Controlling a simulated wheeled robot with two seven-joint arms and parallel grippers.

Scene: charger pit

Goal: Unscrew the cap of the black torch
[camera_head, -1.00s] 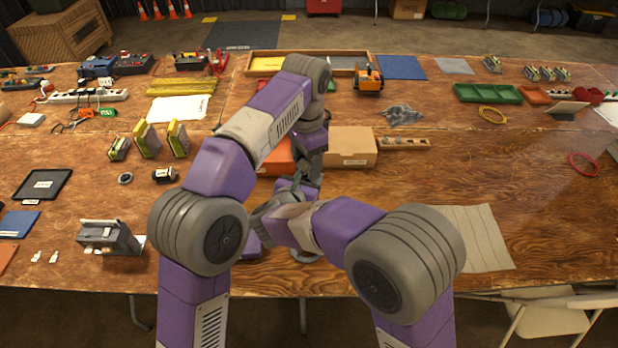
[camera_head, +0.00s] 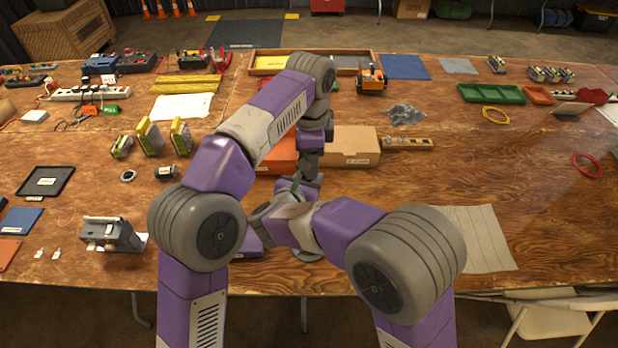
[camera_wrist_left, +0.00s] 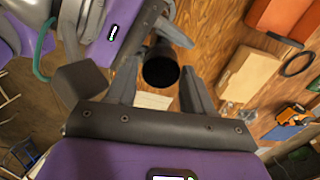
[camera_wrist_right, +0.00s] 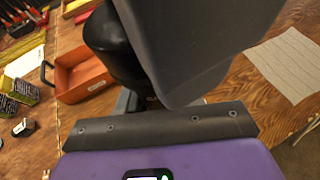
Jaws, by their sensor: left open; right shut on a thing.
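The black torch (camera_wrist_left: 161,66) shows in the left wrist view as a dark round end between the two spread fingers of my left gripper (camera_wrist_left: 160,88). The left gripper is open, with its fingers on either side of that end; whether they touch it I cannot tell. In the right wrist view, the torch's black body (camera_wrist_right: 104,38) stands at my right gripper (camera_wrist_right: 138,98), which is shut on it. A large grey part covers much of the torch there. In the head view both grippers meet low over the table's front middle, and my arms mostly hide the torch.
An orange-red open bin (camera_wrist_right: 84,78) stands close by the grippers, with a cardboard box (camera_head: 352,146) to its right. A grey device (camera_head: 108,234) sits at the front left. A pale ribbed sheet (camera_head: 480,238) lies front right.

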